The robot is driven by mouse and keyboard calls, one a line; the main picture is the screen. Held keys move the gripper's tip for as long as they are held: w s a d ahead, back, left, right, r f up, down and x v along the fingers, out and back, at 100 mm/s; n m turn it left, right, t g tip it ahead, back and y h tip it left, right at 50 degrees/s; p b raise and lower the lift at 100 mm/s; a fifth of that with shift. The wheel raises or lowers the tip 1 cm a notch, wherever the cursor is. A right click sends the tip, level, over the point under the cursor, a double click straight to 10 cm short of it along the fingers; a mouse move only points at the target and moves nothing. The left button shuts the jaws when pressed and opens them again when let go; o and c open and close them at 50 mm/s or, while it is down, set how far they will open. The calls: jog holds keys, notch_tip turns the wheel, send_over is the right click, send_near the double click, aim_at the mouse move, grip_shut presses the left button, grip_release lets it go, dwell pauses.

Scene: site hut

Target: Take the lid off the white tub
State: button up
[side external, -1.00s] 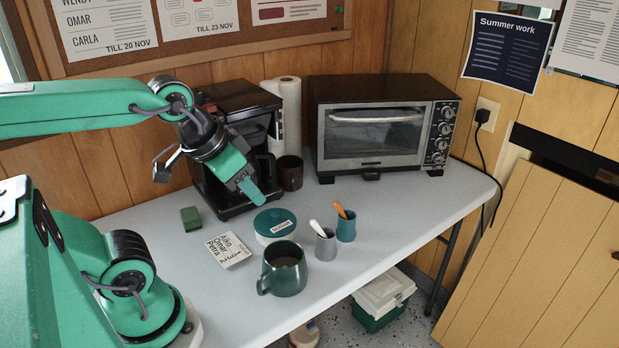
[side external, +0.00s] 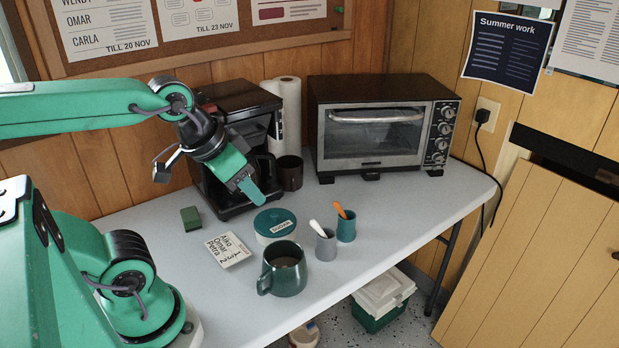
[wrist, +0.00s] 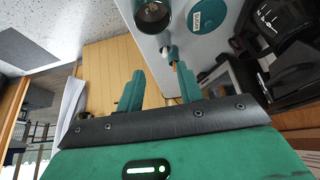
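The white tub (side external: 264,239) stands on the table with its teal lid (side external: 275,221) on top, a pale label across the lid. The lid also shows at the top of the wrist view (wrist: 206,14), partly cut off by the frame edge. My gripper (side external: 252,192) is above the table, behind and slightly left of the tub, apart from the lid. In the wrist view my gripper (wrist: 161,88) has its two teal fingers spread with a clear gap and nothing between them.
A dark green mug (side external: 285,270) stands just in front of the tub. A grey cup (side external: 326,246) and a teal cup (side external: 346,228) stand to its right. A card (side external: 228,250) and a green block (side external: 190,218) lie left. The coffee machine (side external: 232,110) stands close behind my gripper.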

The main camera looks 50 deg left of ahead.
jog(key=shift+o, duration=0.2)
jog(key=shift+o, duration=0.8)
jog(key=shift+w, duration=0.1)
jog(key=g, duration=0.6)
send_over(275, 214)
notch_tip(275, 214, down, 11)
jog(key=shift+f, duration=4.1)
